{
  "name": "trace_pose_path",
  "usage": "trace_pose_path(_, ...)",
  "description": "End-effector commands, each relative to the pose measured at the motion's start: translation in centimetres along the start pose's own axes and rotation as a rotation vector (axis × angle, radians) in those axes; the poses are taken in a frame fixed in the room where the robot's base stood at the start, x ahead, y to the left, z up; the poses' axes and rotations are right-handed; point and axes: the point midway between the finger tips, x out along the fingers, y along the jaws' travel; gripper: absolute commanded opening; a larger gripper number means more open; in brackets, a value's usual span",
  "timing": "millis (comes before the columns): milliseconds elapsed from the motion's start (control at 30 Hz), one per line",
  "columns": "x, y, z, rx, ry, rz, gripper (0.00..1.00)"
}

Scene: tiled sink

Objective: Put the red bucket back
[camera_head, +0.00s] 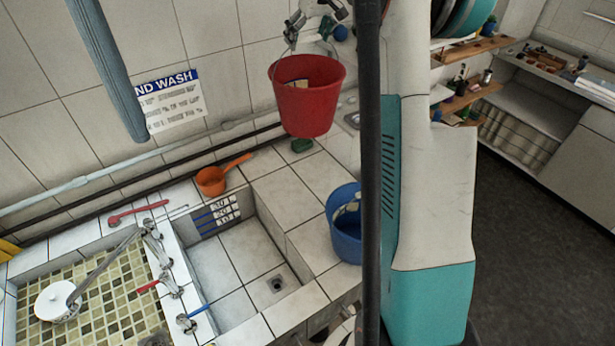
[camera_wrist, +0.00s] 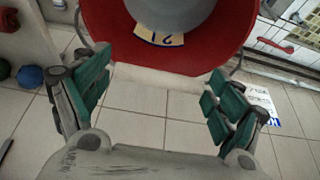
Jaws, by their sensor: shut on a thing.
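The red bucket (camera_head: 308,100) hangs upright in the air above the tiled counter, in front of the tiled wall. Its thin wire handle runs up to my gripper (camera_head: 318,14), at the top edge of the head view. My gripper is shut on the bucket's handle; the exact grip is partly cut off. In the wrist view, the bucket (camera_wrist: 215,55) fills the top, with a grey inside and a pale label. My gripper's green-padded fingers (camera_wrist: 155,95) show to either side below it, looking apart.
A square sink basin (camera_head: 235,262) lies below. An orange scoop (camera_head: 211,181) and a green item (camera_head: 302,146) rest on the counter. A blue bucket (camera_head: 345,225) stands at the basin's right. Taps (camera_head: 170,284) line its left side. Wall pipes (camera_head: 120,170) run behind.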

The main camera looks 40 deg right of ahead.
Motion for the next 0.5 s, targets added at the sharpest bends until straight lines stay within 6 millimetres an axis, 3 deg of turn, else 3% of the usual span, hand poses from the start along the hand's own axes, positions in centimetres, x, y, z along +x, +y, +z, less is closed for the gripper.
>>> trace_pose_path(500,8.6,0.0,3.5,0.0,0.002,0.0,0.2)
